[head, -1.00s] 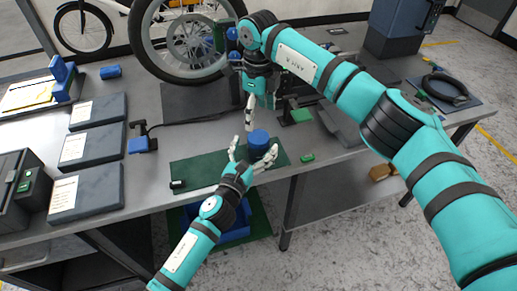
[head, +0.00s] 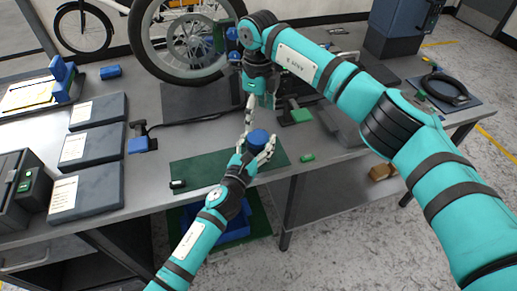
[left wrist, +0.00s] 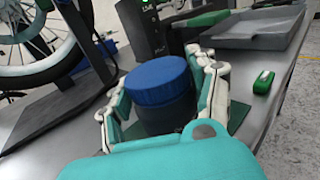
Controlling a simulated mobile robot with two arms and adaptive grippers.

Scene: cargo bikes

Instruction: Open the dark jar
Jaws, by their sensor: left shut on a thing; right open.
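The dark jar (left wrist: 165,115) has a blue lid (left wrist: 160,80) on it and stands upright on a green mat (head: 200,172). In the head view the jar's lid (head: 258,137) shows between the fingers of my left gripper (head: 257,151). My left gripper is shut around the jar's dark body, its fingers on both sides below the lid; it also shows in the left wrist view (left wrist: 163,108). My right gripper (head: 248,118) is open and points down, just behind the jar and above the bench. It holds nothing.
A bicycle wheel (head: 190,50) stands at the back. Dark boxes (head: 90,143) and a blue tool (head: 143,144) lie to the left. A small green item (head: 307,157) lies right of the mat, near the bench's front edge. A grey tray (left wrist: 245,30) lies beyond it.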

